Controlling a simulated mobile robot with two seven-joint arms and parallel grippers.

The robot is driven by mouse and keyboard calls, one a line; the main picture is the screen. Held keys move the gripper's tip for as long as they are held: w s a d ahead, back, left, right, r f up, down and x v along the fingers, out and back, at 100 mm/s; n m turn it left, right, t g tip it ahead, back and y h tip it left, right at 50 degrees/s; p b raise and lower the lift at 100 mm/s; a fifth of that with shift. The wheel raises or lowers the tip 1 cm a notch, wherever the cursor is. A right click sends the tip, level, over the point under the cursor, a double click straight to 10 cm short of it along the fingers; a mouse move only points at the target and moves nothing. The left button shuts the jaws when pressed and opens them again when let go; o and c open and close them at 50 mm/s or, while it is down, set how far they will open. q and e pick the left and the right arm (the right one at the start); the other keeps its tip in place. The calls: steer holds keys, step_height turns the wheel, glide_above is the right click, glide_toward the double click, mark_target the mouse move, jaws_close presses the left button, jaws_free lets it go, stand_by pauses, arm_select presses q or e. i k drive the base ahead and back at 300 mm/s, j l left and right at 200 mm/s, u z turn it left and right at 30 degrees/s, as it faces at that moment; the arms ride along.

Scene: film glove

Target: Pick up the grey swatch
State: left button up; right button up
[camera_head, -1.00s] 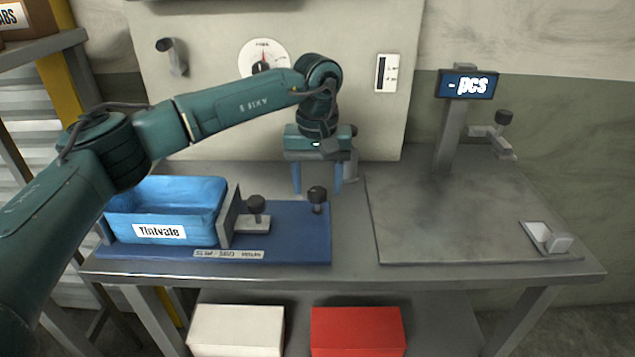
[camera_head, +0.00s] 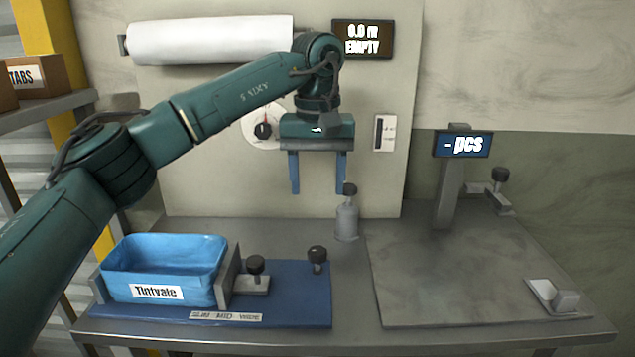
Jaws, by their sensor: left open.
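My left gripper (camera_head: 317,188) hangs in front of the wall panel, above the back of the bench, with its two blue fingers pointing down. It is open, with nothing between the fingers. I cannot make out a grey swatch for certain in the head view. A blue bin (camera_head: 200,253) labelled Tintvate stands at the left of the bench; the part of its floor that shows looks bare. My right gripper is not in view.
The bin stands on a blue base (camera_head: 290,312) with black knobs. A grey bottle (camera_head: 347,220) stands behind. A large grey plate (camera_head: 450,275) at right is mostly bare, with a small light bracket (camera_head: 555,297) at its corner. A "- pcs" display (camera_head: 463,145) stands behind it.

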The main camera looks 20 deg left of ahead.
mark_target(554, 302)
steer(key=k+l, duration=0.2)
steer(key=k, duration=0.3)
steer(key=k+l, duration=0.2)
steer(key=k, duration=0.25)
